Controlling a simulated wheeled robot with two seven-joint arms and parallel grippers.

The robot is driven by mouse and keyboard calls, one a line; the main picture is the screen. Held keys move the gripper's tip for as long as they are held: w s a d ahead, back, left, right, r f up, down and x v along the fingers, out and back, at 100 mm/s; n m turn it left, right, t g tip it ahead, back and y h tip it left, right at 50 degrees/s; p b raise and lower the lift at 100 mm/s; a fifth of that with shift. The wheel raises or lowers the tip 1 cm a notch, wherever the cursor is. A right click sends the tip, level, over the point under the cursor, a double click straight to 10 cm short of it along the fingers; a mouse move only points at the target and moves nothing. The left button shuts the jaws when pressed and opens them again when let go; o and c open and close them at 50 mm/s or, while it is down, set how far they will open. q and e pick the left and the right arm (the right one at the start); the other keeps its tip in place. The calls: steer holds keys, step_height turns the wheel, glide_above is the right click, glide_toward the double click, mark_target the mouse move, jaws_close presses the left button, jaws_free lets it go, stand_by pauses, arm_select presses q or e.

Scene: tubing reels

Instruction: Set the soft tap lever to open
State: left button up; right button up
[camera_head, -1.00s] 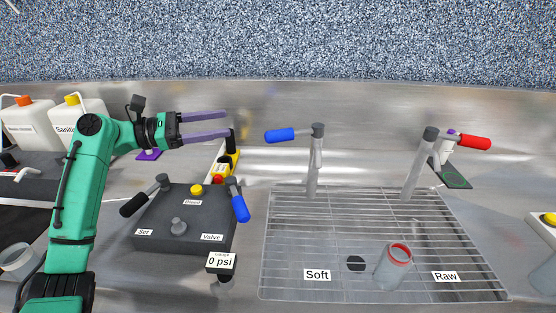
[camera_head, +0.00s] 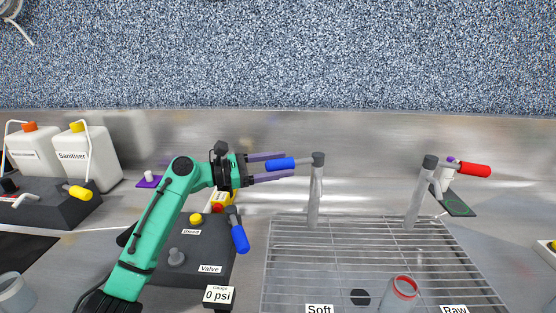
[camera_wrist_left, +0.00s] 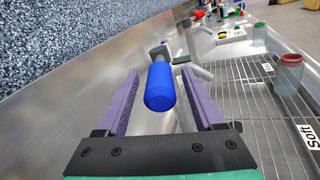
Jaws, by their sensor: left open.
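The soft tap has a grey post (camera_head: 316,190) and a lever with a blue grip (camera_head: 281,164) that points left in the head view. My left gripper (camera_head: 283,166) is open, with its two purple fingers on either side of the blue grip. In the left wrist view the blue grip (camera_wrist_left: 160,88) sits between the spread fingers (camera_wrist_left: 158,100), with gaps showing on both sides. The "Soft" label (camera_head: 319,309) is on the rack below this tap. My right gripper is not in view.
The raw tap with a red lever (camera_head: 474,169) stands to the right. A red-rimmed jar (camera_head: 401,291) is on the wire rack (camera_head: 340,240). A dark valve box (camera_head: 200,250) with another blue lever (camera_head: 239,236) lies below my left arm. White sanitiser bottles (camera_head: 87,160) stand far left.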

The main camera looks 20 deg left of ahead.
arm_select(q)
jaws_close()
stand_by(1.4)
